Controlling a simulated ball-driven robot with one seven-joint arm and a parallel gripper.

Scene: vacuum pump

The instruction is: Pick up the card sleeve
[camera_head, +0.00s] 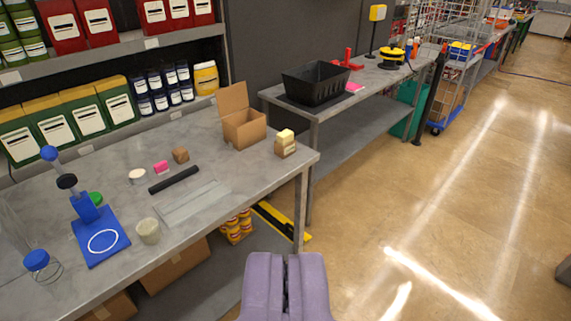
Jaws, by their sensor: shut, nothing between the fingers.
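A clear flat piece (192,204), which looks like the card sleeve, lies on the near grey table (225,190) toward its front edge. It is see-through, so its outline is faint. A black bar (174,180) lies just behind it, and a pale cup (148,231) stands at its left. My purple gripper (286,262) is at the bottom middle of the view, shut and empty. In the picture it is right of and below the clear piece, apart from it, in front of the table's right end.
An open cardboard box (243,126) and a small stacked block (285,143) stand at the table's right end. A blue press-like stand (101,236) is at the left. A black crate (316,83) sits on the farther table.

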